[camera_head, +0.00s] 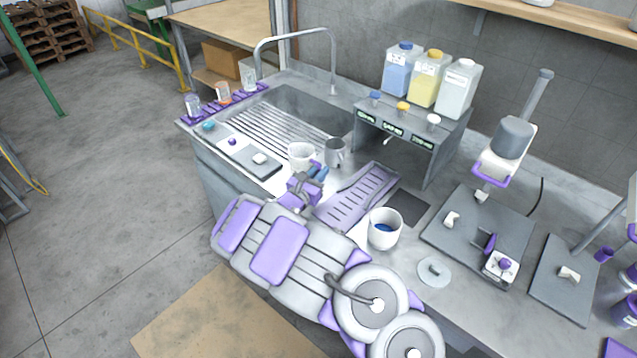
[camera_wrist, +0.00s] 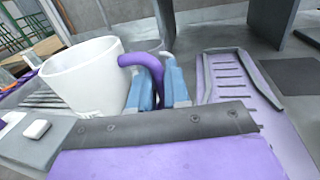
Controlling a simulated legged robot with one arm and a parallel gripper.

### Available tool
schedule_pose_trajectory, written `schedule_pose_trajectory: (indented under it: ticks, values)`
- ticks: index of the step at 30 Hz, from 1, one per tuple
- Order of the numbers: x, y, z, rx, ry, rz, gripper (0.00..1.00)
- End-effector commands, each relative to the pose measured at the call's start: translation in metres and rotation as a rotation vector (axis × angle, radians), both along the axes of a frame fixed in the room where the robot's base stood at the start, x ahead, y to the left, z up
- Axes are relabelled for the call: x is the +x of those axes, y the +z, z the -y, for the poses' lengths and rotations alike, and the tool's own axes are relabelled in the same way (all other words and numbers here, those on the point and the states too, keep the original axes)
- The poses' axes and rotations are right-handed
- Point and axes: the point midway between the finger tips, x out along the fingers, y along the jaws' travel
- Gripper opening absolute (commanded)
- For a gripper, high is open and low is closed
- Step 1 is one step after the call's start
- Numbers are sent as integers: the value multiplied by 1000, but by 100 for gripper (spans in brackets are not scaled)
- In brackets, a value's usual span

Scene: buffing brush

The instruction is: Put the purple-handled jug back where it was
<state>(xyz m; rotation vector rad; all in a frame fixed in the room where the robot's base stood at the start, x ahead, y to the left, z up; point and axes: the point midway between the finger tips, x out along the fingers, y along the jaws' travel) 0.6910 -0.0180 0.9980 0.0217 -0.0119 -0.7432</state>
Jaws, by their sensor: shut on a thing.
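The purple-handled jug (camera_wrist: 82,77) is white and stands upright at the left in the wrist view. It also shows in the head view (camera_head: 300,152), just beyond my gripper. My gripper (camera_wrist: 163,85) has blue fingertips and is shut on the jug's purple handle (camera_wrist: 140,62). In the head view my gripper (camera_head: 316,173) is partly hidden by my own arm. I cannot tell whether the jug's base touches the counter. A lilac slotted tray (camera_head: 357,196) lies to the right of my gripper.
A grey metal cup (camera_head: 335,151) stands close behind the jug. A white cup with blue liquid (camera_head: 385,229) stands right of the tray. The sink (camera_head: 318,108) lies behind, and a grey dispenser stand (camera_head: 433,140) with bottles is at the back right. A dark plate (camera_head: 262,170) lies left.

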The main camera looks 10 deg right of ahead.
Motion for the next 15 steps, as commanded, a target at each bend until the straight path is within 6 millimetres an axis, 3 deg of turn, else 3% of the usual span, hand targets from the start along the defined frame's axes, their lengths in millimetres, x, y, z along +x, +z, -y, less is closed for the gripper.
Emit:
schedule_pose_trajectory:
  ticks: [9, 15]
  values:
    - [0, -37, -3, 0, 2, -5, 0]
    - [0, -36, -3, 0, 2, -3, 0]
